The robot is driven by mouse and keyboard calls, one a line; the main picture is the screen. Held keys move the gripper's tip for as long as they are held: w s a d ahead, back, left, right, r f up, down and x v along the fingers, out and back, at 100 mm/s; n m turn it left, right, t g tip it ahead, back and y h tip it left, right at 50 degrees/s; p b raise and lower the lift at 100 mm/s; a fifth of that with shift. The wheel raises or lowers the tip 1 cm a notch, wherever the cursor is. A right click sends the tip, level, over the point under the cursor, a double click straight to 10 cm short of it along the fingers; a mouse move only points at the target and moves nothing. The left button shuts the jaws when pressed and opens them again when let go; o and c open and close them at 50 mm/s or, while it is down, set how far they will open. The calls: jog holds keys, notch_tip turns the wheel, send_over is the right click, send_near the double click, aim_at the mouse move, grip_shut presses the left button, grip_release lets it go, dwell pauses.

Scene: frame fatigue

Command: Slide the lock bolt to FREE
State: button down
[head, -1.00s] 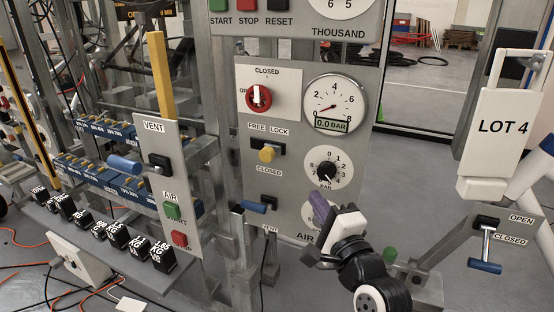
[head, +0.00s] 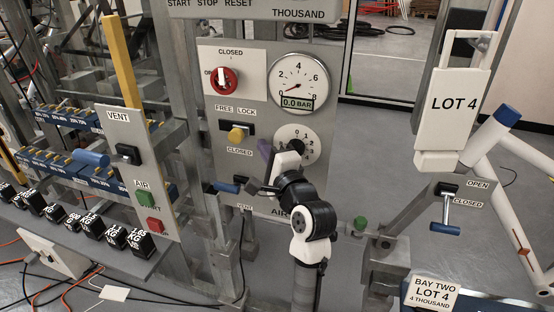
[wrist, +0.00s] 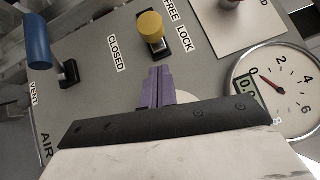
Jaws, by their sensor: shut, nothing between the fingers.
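The lock bolt has a yellow knob (head: 237,134) on a dark slot in the grey panel (head: 213,90), under the words FREE on the left and LOCK on the right, above CLOSED. In the wrist view the yellow knob (wrist: 151,26) is at top centre, with FREE and LOCK to its right. I cannot tell its exact position along the slot.
A red rotary switch (head: 224,80) and a pressure gauge (head: 298,84) reading 0.0 BAR are above. A blue-handled lever (head: 227,188) sticks out at lower left of the slot; its blue handle (wrist: 37,42) is at left in the wrist view. A VENT panel (head: 120,150) stands further left.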

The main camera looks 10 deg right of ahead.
aim_at(233, 140)
jog(key=shift+w+a+r+p, duration=0.2)
jog(key=shift+w+a, duration=0.1)
jog(key=shift+a, duration=0.5)
jog(key=shift+w+a+r+p, duration=0.15)
jog(key=shift+w+a, duration=0.15)
jog(key=shift+a, duration=0.45)
jog(key=a, duration=0.1)
jog(key=w+a+p, duration=0.1)
jog(key=a+p, duration=0.1)
jog(key=shift+w+r, duration=0.1)
jog(key=shift+w, duration=0.15)
jog(key=shift+w+a, duration=0.1)
jog(key=shift+a, duration=0.25)
